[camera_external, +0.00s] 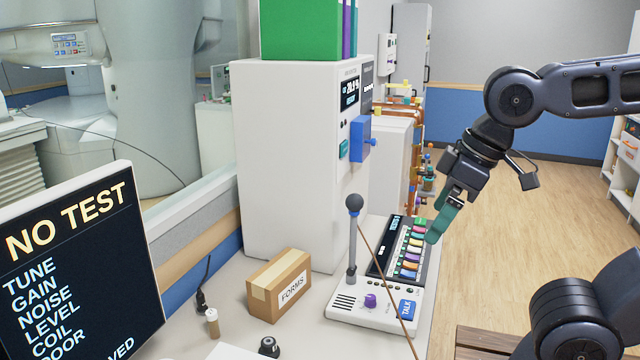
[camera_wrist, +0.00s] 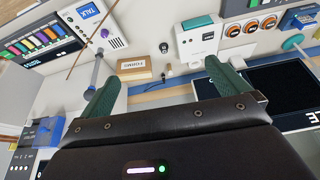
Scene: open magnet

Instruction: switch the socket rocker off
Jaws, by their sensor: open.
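I cannot make out a socket rocker for certain in either view. In the wrist view, a white box (camera_wrist: 208,46) with a dark window, a small round feature and a green top edge lies on the counter beyond my fingers; it may be the socket unit, but its rocker is too small to read. My gripper (camera_wrist: 165,85) has two green fingers spread wide apart with nothing between them. In the external view my gripper (camera_external: 443,217) hangs in the air at the right edge of the counter, near the key panel, apart from the white box.
A console with a TALK button (camera_external: 405,309), upright microphone (camera_external: 353,203) and thin rod stands below my gripper. A FORMS carton (camera_external: 280,285), a NO TEST screen (camera_external: 75,270) and a tall white cabinet (camera_external: 290,160) crowd the counter. Open floor (camera_external: 500,200) lies right.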

